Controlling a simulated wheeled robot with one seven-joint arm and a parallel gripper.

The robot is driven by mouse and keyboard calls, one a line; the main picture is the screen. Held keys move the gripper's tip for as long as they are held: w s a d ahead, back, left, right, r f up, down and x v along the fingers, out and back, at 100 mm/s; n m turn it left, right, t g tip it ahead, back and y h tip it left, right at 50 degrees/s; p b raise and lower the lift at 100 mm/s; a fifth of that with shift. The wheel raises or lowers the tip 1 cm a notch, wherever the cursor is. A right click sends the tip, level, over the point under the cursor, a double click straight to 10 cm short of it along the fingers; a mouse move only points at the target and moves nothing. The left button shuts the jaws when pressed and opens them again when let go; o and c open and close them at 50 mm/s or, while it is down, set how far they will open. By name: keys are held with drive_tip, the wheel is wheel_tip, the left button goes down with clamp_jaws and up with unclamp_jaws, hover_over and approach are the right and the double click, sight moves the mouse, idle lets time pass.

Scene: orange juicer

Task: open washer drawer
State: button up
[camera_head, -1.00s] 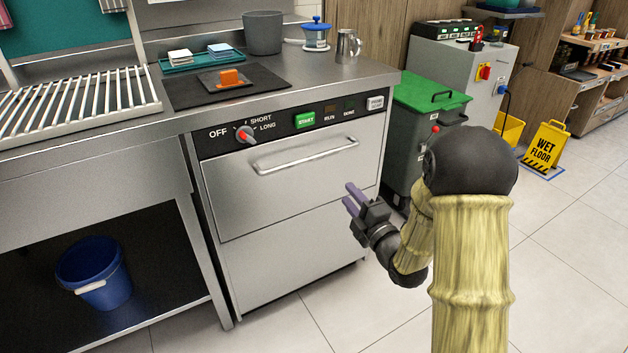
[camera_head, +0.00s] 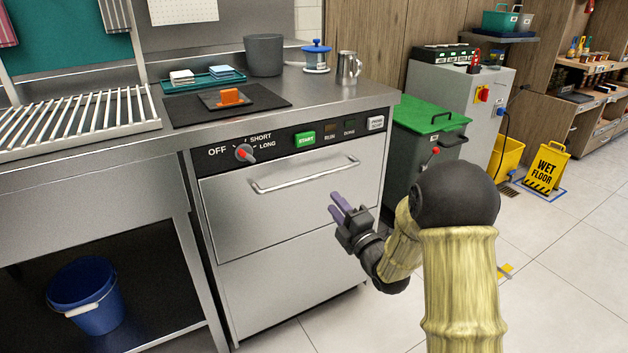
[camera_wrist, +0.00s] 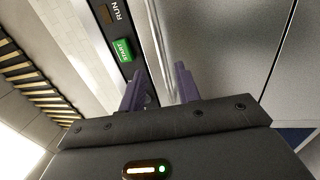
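The washer drawer (camera_head: 290,205) is a shut steel front under the control panel, with a long silver bar handle (camera_head: 305,173) across its upper part. My gripper (camera_head: 338,202), with purple fingers, is open and empty in front of the drawer, just below the right half of the handle in the head view. In the wrist view the fingers (camera_wrist: 160,88) are spread apart. The handle (camera_wrist: 157,40) shows as a pale bar running up between and beyond them. I see no clear contact with it.
The panel has a knob (camera_head: 244,153) and a green START button (camera_head: 305,139). The counter above holds a grey pot (camera_head: 264,55) and a metal jug (camera_head: 348,68). A green-lidded bin (camera_head: 428,118) stands close on the right. Floor in front is clear.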

sight(315, 179)
drive_tip(key=b+x, duration=0.2)
drive_tip(key=x, duration=0.9)
drive_tip(key=shift+w+a, duration=0.25)
drive_tip(key=shift+w, duration=0.05)
clamp_jaws()
